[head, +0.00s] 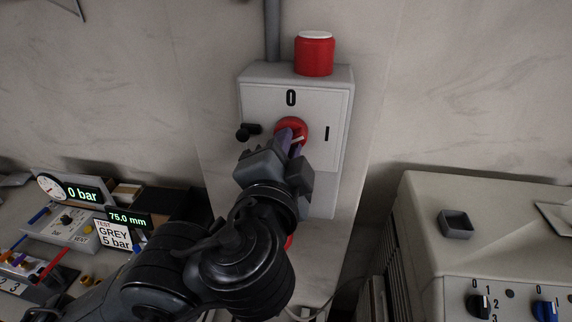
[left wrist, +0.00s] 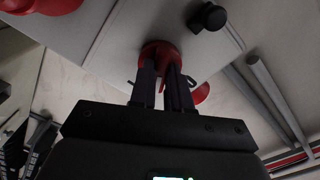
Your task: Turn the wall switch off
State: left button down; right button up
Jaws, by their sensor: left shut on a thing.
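The wall switch (head: 255,105) is a light grey box on the wall, marked 0 at the top and I at the right. Its red rotary knob (head: 303,127) is on the front face, partly hidden by my fingers. My left gripper (head: 291,138) is shut on the red knob, its two dark fingers on either side of the grip. The left wrist view shows the red knob (left wrist: 160,50) at the fingertips of my left gripper (left wrist: 162,82). I cannot tell which mark the knob points to. My right gripper is not in view.
A red cylinder with a white top (head: 314,55) stands on the box. A black knob (head: 247,132) sticks out at the box's left. At lower left is a bench with 0 bar (head: 82,193) and 75.0 mm (head: 128,216) displays. A light cabinet (head: 430,215) stands at right.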

pick_arm(q)
jog(key=n+b, duration=1.1)
jog(key=shift+n, duration=0.4)
jog(key=shift+r+b, duration=0.1)
jog(key=shift+b, duration=0.2)
jog(key=c, duration=1.1)
grip_release()
jog(key=s, duration=0.3)
jog(key=s+a, duration=0.1)
jog(key=s, duration=0.6)
jog(key=shift+s+a+b, duration=0.35)
jog(key=shift+a, duration=0.05)
